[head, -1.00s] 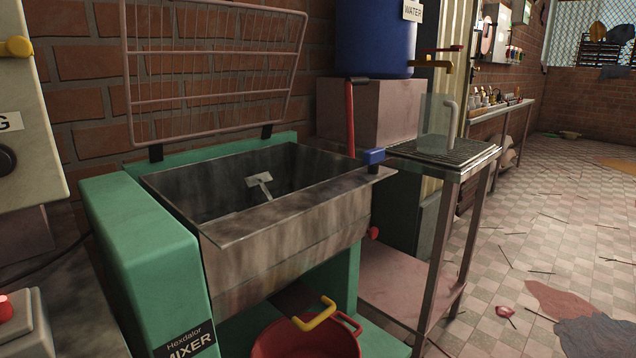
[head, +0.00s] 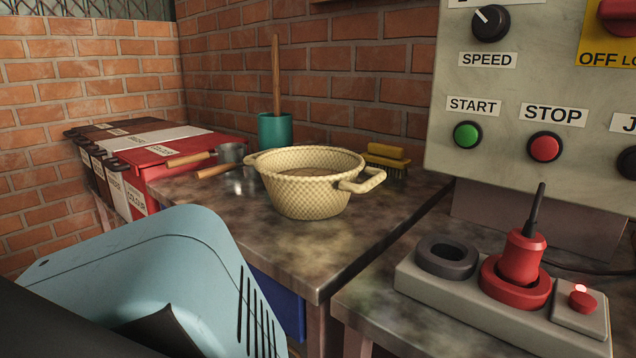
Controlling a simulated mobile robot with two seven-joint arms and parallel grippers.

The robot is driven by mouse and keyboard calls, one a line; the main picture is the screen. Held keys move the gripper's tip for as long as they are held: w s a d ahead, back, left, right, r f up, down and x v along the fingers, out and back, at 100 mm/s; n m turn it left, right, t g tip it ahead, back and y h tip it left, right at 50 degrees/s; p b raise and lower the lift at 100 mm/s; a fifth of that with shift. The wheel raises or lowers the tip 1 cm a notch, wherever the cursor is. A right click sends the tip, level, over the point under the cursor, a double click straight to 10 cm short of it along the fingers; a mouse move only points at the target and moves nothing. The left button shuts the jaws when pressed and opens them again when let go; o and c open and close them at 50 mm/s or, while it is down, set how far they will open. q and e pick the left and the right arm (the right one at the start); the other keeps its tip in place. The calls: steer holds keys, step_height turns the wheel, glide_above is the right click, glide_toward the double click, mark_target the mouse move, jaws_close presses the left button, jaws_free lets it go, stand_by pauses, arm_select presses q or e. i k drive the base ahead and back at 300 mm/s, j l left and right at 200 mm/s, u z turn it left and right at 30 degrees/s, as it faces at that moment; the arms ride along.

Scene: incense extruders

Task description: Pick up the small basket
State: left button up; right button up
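The small basket (head: 305,190) is cream-coloured and woven, with two loop handles. It stands upright on the metal-topped table in the middle of the head view. One handle points right toward the front and the other points left. Its inside looks brownish, and I cannot tell whether anything lies in it. Neither of my grippers shows in the head view.
A control panel (head: 540,90) and red plug (head: 522,257) are right. A light-blue rounded object (head: 150,265) fills the lower left.

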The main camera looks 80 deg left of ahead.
mark_target(302, 182)
steer(key=u, duration=2.1)
steer(key=k+z, duration=0.15)
steer(key=k, duration=0.15)
